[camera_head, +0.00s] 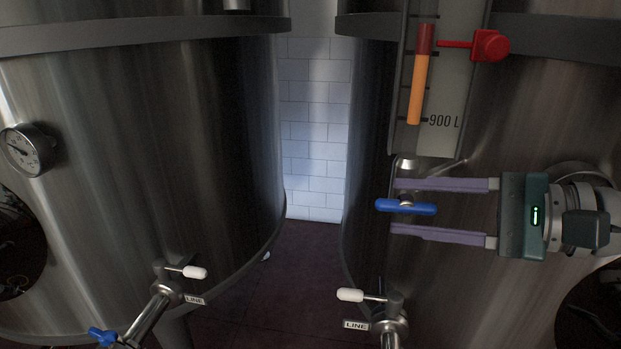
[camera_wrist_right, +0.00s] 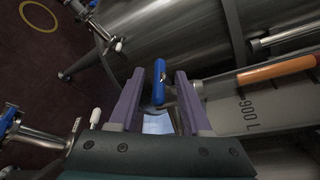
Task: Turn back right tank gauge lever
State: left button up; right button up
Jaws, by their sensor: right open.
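The right tank's gauge lever (camera_head: 405,206) is a blue handle lying level below the gauge panel (camera_head: 440,110) on the right tank (camera_head: 530,100). My right gripper (camera_head: 393,207) comes in from the right, open, with one purple finger above the lever and one below it, and a gap to each. In the right wrist view the blue lever (camera_wrist_right: 159,82) lies between the two fingers (camera_wrist_right: 160,82), lengthwise along them. The gauge shows an orange column (camera_head: 417,90) with a 900 L mark and a red marker (camera_head: 490,45). My left gripper is out of view.
White-handled line valves (camera_head: 350,295) stick out low on the right tank and on the left tank (camera_head: 195,272). A round dial (camera_head: 25,150) sits on the left tank (camera_head: 150,120). A gap with white tiled wall (camera_head: 315,130) and dark floor (camera_head: 290,285) lies between the tanks.

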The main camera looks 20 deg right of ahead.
jog(key=shift+x, duration=0.9)
grip_shut()
